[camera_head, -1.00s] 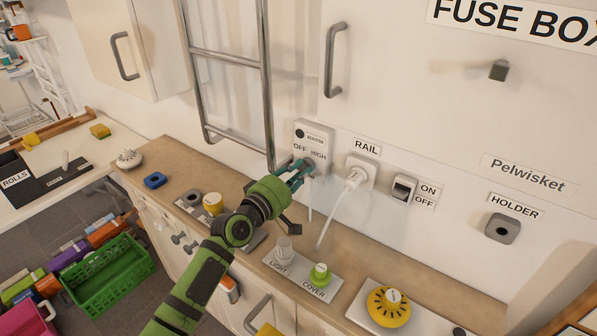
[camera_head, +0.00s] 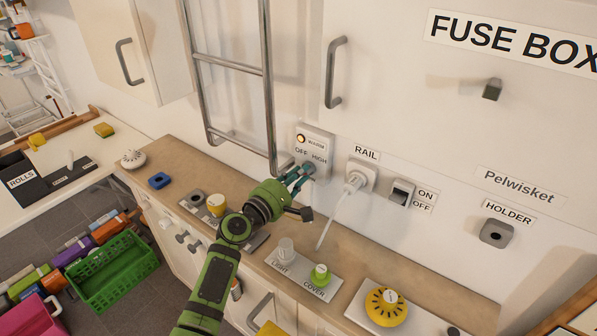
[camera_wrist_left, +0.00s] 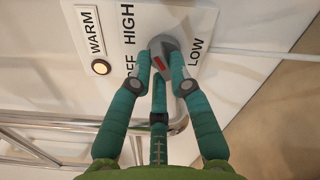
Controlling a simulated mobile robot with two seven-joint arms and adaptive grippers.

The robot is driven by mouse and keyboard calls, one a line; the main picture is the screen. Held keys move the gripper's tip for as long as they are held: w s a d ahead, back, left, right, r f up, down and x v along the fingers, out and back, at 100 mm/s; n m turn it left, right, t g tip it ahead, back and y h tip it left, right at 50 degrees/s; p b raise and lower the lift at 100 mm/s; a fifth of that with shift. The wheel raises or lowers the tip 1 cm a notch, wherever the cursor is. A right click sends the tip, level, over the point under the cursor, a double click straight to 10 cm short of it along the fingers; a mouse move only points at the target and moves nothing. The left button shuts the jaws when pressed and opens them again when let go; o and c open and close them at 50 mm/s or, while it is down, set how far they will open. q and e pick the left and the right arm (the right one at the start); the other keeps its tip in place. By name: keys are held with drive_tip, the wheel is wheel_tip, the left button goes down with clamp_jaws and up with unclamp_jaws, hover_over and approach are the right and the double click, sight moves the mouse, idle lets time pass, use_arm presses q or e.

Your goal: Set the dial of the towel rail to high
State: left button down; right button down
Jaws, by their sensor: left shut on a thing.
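The towel rail (camera_head: 229,65) is a chrome ladder frame on the wall. Its control plate (camera_head: 322,141) sits beside its lower end, with labels OFF and HIGH visible. In the left wrist view the grey dial (camera_wrist_left: 171,46) has a red mark, and HIGH, OFF and LOW are printed around it. The exact setting of the mark is hard to tell. My left gripper (camera_head: 303,174) is shut on the dial, its teal fingers around it, partly hiding it in the head view. The WARM lamp (camera_wrist_left: 101,67) glows. My right gripper is not in view.
A white plug (camera_head: 356,181) with a hanging cord is right of the plate, then an ON/OFF switch (camera_head: 401,192) and a holder (camera_head: 496,233). Below, the wooden counter (camera_head: 375,256) carries LIGHT and COVER knobs and a yellow dial (camera_head: 386,306).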

use_arm(q)
drive_tip(key=shift+n+p, duration=0.4)
drive_tip(key=shift+n, duration=0.8)
drive_tip(key=c, duration=1.1)
unclamp_jaws()
drive_tip(key=shift+c, duration=0.2)
drive_tip(key=v, duration=1.2)
